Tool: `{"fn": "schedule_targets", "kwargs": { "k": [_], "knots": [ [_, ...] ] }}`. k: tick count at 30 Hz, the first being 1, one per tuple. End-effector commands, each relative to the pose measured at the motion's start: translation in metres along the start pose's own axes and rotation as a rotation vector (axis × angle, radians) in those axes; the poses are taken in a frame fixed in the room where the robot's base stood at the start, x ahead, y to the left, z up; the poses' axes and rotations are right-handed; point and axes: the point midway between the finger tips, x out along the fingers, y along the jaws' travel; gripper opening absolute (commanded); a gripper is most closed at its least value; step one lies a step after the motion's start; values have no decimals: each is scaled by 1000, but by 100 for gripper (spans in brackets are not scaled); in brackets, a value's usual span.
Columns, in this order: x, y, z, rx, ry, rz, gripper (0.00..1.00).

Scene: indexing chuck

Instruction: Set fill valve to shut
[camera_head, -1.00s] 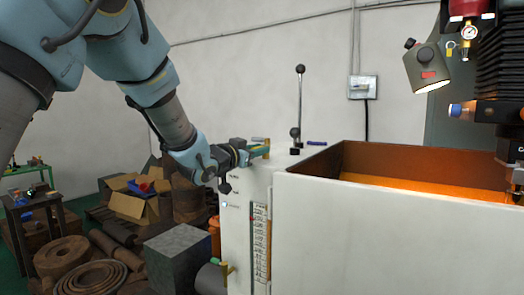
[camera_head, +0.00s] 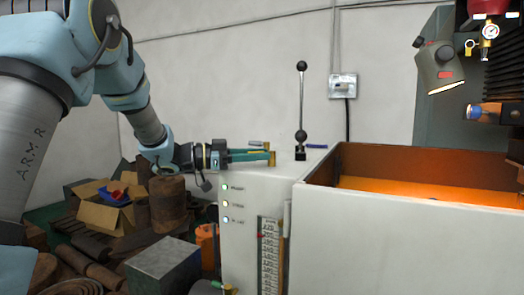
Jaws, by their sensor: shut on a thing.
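My gripper (camera_head: 268,156) reaches in from the left, almost level, over the top left of the white cabinet (camera_head: 250,200). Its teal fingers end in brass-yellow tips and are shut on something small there. I take this to be the fill valve's handle, but the fingers hide it and its setting is not readable. A small blue handle (camera_head: 258,143) shows just behind the fingers, and another blue handle (camera_head: 316,145) lies farther right on the cabinet top.
A tall lever with black balls (camera_head: 301,100) stands right of my gripper. The open tank (camera_head: 400,235), orange inside, fills the right. Indicator lights (camera_head: 225,204) and a scale (camera_head: 269,245) are on the cabinet front. A metal block (camera_head: 162,268) and cardboard box (camera_head: 102,215) stand left.

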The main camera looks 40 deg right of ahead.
Motion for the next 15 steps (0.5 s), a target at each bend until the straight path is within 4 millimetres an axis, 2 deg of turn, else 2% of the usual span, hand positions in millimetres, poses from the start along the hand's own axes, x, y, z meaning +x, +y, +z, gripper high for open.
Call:
{"fn": "schedule_targets", "kwargs": {
  "k": [15],
  "knots": [
    [6, -10, 0, 2, 93, 452, 0]
  ]
}}
